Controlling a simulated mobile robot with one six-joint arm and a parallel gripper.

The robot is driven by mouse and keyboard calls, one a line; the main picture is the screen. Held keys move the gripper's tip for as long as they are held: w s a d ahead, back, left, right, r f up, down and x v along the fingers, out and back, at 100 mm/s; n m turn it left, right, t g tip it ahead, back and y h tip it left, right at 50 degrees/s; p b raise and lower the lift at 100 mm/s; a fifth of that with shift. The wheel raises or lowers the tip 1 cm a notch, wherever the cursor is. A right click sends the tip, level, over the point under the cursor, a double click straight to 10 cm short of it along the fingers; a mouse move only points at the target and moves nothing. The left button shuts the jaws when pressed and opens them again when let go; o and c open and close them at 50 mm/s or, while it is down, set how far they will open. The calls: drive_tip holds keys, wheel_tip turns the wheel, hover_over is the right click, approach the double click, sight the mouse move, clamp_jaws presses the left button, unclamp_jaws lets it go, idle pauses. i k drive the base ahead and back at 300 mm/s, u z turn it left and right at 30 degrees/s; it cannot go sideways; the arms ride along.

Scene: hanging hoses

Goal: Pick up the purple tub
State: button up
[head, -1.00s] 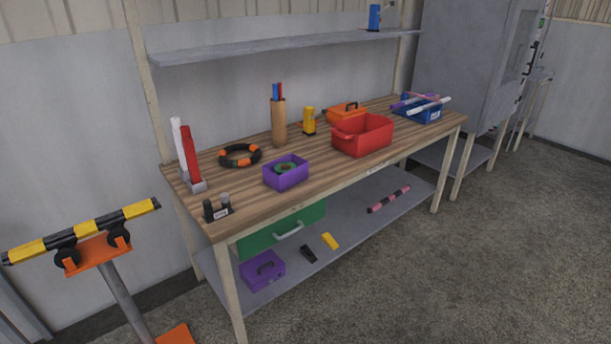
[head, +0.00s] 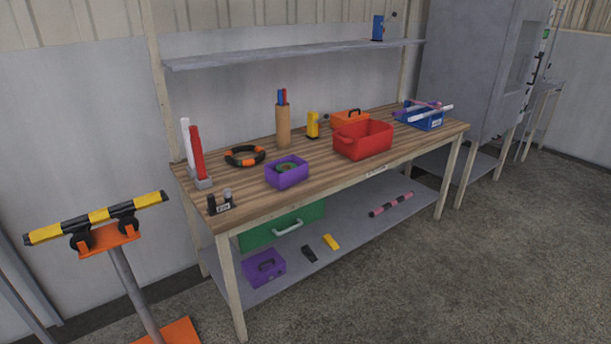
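The purple tub (head: 287,178) stands upright on the wooden workbench (head: 330,174), near its front edge and left of the middle. It is open at the top and a green ring-like coil (head: 287,167) lies inside it. A second purple thing, a closed box with a dark handle (head: 264,268), sits on the lower shelf under the bench. My gripper is not in view.
A black and orange ring (head: 245,156) lies behind the tub. A red bin (head: 363,140) stands to its right, a small black holder (head: 220,202) to its left. A stand with a yellow-black bar (head: 97,218) is at left. Floor (head: 430,270) at front right is clear.

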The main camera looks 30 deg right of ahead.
sight(284, 181)
drive_tip(key=u, duration=0.15)
drive_tip(key=i, duration=0.9)
drive_tip(key=z, duration=0.05)
